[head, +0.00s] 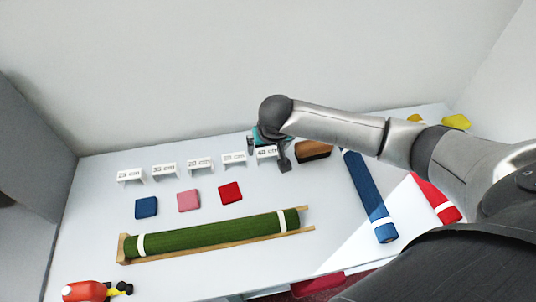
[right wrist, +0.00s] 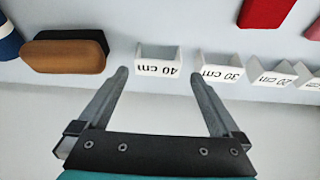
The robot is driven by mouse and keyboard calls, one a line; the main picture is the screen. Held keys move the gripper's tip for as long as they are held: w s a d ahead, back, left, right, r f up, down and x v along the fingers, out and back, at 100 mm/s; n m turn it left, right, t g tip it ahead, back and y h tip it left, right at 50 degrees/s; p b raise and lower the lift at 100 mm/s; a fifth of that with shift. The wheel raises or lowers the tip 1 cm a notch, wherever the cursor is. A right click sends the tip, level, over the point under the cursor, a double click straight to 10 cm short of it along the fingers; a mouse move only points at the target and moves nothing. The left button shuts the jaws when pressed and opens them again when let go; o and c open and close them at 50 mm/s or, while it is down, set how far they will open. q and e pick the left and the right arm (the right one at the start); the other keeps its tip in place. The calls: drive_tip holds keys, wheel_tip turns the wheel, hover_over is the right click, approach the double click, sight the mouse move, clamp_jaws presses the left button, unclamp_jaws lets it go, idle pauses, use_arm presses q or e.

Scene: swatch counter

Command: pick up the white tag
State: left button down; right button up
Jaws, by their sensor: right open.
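Several white tags stand in a row along the back of the counter, each printed with a length. The "40 cm" tag (head: 267,152) is at the right end of the row in the head view; it shows upside down in the right wrist view (right wrist: 158,59). My right gripper (head: 283,163) is at this tag and partly covers its right side in the head view. In the right wrist view the open, empty jaws (right wrist: 160,76) point at the tag, which lies just beyond the fingertips, between their lines. My left gripper is not in view.
The "30 cm" tag (right wrist: 221,67) stands close beside. A brown and black block (right wrist: 68,55) is on the other side. Blue, pink and red swatches (head: 230,192) lie in front, then a green roll (head: 210,233). A blue roll (head: 368,196) lies to the right.

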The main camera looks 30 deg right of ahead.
sight(268, 151)
drive_tip(key=b+x, duration=0.1)
drive_tip(key=x, duration=0.3)
drive_tip(key=shift+d, duration=0.2)
drive_tip(key=shift+w+f, duration=0.2)
drive_tip(key=shift+f, duration=0.4)
drive_tip(key=c, duration=1.1)
drive_tip(key=shift+r, duration=0.15)
